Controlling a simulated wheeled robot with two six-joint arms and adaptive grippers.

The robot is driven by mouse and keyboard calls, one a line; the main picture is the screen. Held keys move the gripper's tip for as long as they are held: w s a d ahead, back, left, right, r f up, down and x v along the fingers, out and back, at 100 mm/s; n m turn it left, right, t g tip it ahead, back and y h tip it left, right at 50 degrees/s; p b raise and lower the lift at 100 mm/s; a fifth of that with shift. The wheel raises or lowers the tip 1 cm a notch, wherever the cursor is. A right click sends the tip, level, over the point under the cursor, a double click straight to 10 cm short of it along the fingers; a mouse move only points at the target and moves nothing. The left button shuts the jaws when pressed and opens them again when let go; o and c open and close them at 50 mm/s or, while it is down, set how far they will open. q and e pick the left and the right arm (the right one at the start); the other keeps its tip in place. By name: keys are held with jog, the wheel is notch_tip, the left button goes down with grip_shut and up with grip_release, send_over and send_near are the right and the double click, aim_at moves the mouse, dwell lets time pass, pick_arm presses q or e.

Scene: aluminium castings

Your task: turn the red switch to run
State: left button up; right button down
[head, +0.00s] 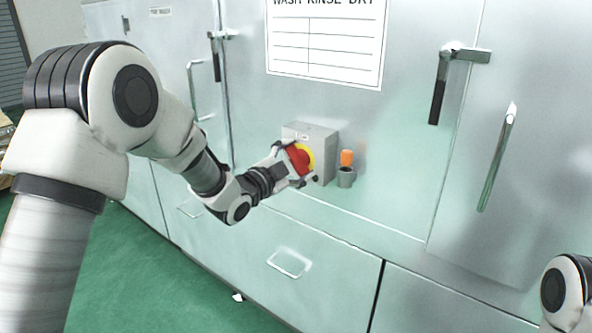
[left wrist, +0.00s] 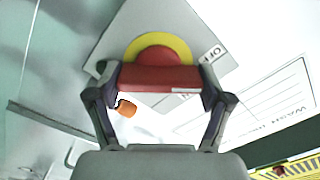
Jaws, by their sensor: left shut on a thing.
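The red switch (head: 299,158) sits on a yellow disc on the front of a grey box fixed to the metal cabinet. In the left wrist view the red switch handle (left wrist: 158,77) lies crosswise between my left fingers, with the yellow disc (left wrist: 181,47) behind it. Lettering that looks like "OFF" shows on the box face beside the disc. My left gripper (head: 297,164) is at the box, and in the wrist view it (left wrist: 160,88) is shut on the red handle. The fingers cover part of the switch. My right gripper is out of view.
An orange-topped item in a grey cup (head: 345,177) is mounted just right of the grey box (head: 318,140). Door handles (head: 440,85) and a long bar handle (head: 497,157) stick out farther right. A white chart (head: 326,45) hangs above. Green floor (head: 150,270) is open below left.

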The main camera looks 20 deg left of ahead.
pick_arm(q)
jog(key=m+b, duration=0.4)
jog(key=shift+d+f, duration=0.1)
jog(key=shift+f, duration=0.3)
jog(key=shift+r+m+b, duration=0.15)
jog(key=shift+m+b, duration=1.45)
jog(key=shift+m, duration=0.4)
jog(key=o, duration=1.1)
jog(key=shift+r, duration=0.1)
jog(key=shift+s, duration=0.1)
jog(key=v, duration=1.2)
